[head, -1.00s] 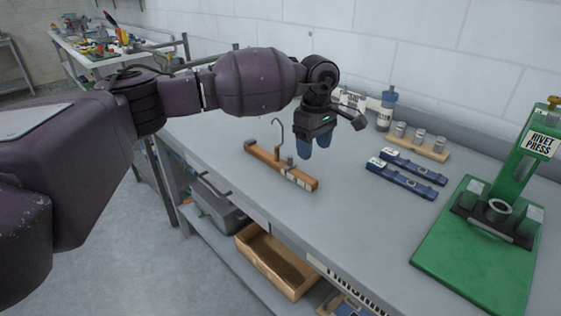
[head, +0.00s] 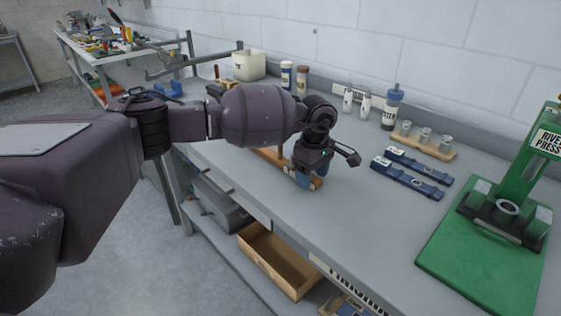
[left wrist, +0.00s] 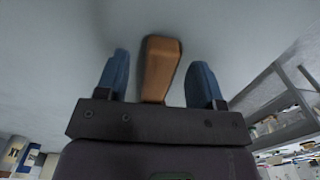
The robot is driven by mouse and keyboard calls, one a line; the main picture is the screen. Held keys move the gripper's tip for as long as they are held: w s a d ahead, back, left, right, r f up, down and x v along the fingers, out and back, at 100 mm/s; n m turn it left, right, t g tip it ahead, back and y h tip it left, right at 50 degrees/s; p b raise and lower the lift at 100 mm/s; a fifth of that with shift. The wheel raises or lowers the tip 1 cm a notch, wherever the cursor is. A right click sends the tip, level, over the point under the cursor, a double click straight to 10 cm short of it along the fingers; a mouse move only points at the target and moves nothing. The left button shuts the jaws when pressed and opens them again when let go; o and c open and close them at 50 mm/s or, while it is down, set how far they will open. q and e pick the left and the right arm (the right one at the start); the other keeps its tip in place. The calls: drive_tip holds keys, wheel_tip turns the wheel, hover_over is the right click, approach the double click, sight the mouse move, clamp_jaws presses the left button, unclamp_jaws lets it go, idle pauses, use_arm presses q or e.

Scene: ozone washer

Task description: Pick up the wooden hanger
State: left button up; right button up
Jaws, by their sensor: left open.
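The wooden hanger (head: 270,156) lies on the grey workbench, partly hidden behind my left arm and gripper. My left gripper (head: 312,180) is low over the hanger's near right end, with its blue fingers pointing down. In the left wrist view, the brown end of the hanger (left wrist: 161,66) shows between the two blue fingers of my open left gripper (left wrist: 160,60). There is a gap on each side, and neither finger visibly touches the wood. The hanger's metal hook is hidden in the head view. My right gripper is not in view.
Two blue tools (head: 408,179) lie right of the gripper. Behind them is a wooden holder with metal cylinders (head: 423,145). A green rivet press (head: 476,252) stands at the right. Several bottles (head: 390,108) line the wall. The bench in front of the blue tools is clear.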

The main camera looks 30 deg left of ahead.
use_arm(q)
drive_tip(key=shift+f, duration=0.55)
drive_tip(key=shift+r, duration=0.1)
drive_tip(key=shift+c, duration=0.4)
drive_tip(key=c, duration=1)
